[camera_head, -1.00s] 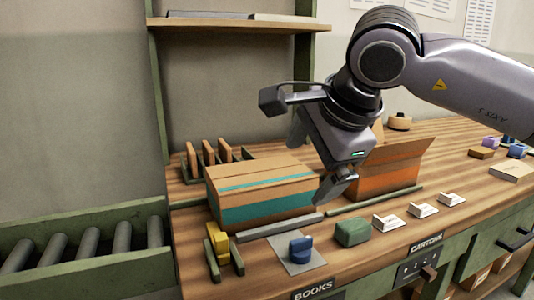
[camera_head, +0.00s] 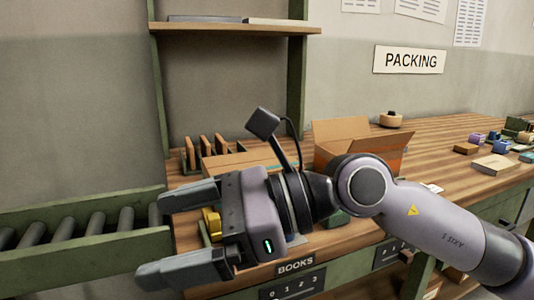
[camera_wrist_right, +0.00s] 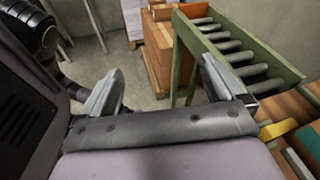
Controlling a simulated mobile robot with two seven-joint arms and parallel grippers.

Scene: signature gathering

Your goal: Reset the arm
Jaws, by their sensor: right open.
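My right gripper (camera_head: 172,235) is open and empty in the head view. It points left, in front of the table's left end and the roller conveyor (camera_head: 110,228). My right arm comes in from the lower right and covers part of the table. My left gripper is in neither view.
A closed carton (camera_head: 230,162) is mostly hidden behind my right wrist. An open orange carton (camera_head: 385,160) stands right of it. A yellow object (camera_head: 212,224) shows beside my gripper. Stacked boxes (camera_wrist_right: 157,50) stand on the floor in the wrist view.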

